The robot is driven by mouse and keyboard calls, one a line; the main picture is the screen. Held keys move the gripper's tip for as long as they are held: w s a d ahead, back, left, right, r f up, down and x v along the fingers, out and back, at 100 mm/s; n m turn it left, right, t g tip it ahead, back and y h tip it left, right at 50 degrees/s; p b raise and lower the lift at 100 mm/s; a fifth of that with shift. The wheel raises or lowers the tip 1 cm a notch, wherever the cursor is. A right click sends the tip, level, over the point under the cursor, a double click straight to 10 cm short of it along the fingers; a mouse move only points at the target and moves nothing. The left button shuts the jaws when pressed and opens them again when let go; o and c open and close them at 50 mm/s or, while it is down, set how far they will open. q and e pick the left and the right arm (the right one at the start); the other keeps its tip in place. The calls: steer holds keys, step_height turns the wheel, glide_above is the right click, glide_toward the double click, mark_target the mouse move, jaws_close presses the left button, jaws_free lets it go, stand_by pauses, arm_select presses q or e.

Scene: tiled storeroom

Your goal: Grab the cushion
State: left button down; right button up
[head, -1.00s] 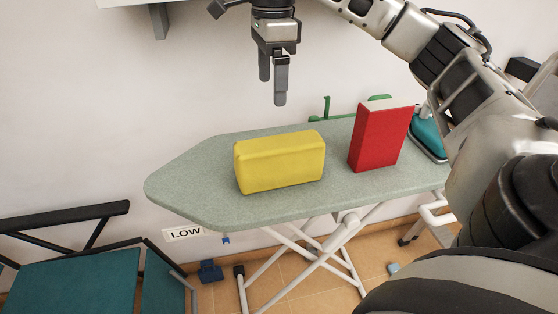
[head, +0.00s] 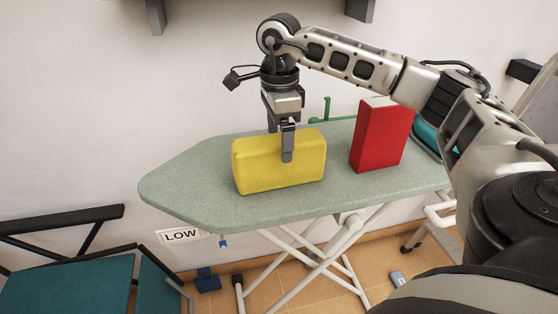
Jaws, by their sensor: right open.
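The cushion (head: 262,173) is a yellow block with rounded edges, standing on the pale green ironing board (head: 185,185) in the head view. My right gripper (head: 284,150) points straight down at the cushion's upper middle. It is open; one finger shows in front of the cushion's near face, and the other finger is mostly hidden behind the cushion's top edge. I cannot tell whether the fingers touch it. My left gripper is not in view.
A red box (head: 378,138) stands on the board just right of the cushion. A teal iron (head: 426,134) is behind it, partly hidden by my right arm. A teal chair (head: 75,284) is at lower left. The board's left end is clear.

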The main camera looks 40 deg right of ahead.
step_height(320, 180, down, 2)
steer(key=shift+c, duration=0.4)
steer(key=c, duration=1.1)
steer(key=shift+o, duration=0.2)
steer(key=shift+r, duration=0.15)
